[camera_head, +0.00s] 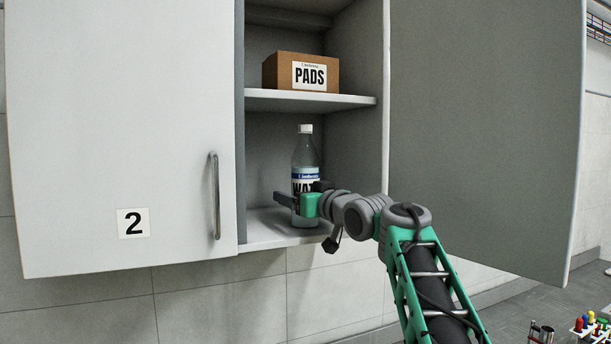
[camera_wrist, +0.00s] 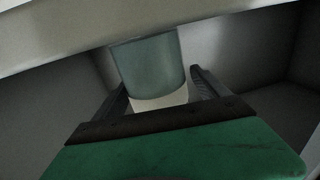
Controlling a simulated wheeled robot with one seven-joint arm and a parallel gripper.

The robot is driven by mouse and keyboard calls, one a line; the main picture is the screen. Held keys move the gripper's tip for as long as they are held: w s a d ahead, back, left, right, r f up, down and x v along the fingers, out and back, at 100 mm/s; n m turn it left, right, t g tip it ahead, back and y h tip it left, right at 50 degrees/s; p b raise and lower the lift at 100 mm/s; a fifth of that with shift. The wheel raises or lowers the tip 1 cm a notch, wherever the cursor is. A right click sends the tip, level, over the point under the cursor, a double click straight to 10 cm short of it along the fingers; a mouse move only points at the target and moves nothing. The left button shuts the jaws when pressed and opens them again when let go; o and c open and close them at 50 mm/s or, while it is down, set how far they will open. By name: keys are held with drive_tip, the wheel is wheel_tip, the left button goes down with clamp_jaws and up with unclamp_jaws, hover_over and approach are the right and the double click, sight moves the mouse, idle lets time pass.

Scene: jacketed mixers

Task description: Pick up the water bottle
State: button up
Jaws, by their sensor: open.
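The water bottle (camera_head: 305,157) is clear with a white cap and a blue-and-white label. It stands upright on the lower shelf of the open wall cabinet. In the wrist view the lower part of the bottle (camera_wrist: 152,72) shows just ahead, between the two dark fingers. My gripper (camera_head: 296,203) is at the bottle's lower part, inside the cabinet opening. Its fingers are open, one on each side of the bottle (camera_wrist: 160,92). I cannot tell whether either finger touches it. The gripper hides part of the bottle's label and lower body.
A brown PADS box (camera_head: 300,72) sits on the upper shelf (camera_head: 310,100) above the bottle. The closed left door (camera_head: 120,120) carries a number 2. The open right door (camera_head: 485,130) stands beside my arm. Small coloured items (camera_head: 588,322) are at the lower right.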

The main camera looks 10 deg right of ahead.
drive_tip(key=shift+w, duration=0.4)
drive_tip(key=shift+s, duration=0.1)
drive_tip(key=shift+c, duration=0.6)
clamp_jaws()
drive_tip(key=shift+r, duration=0.1)
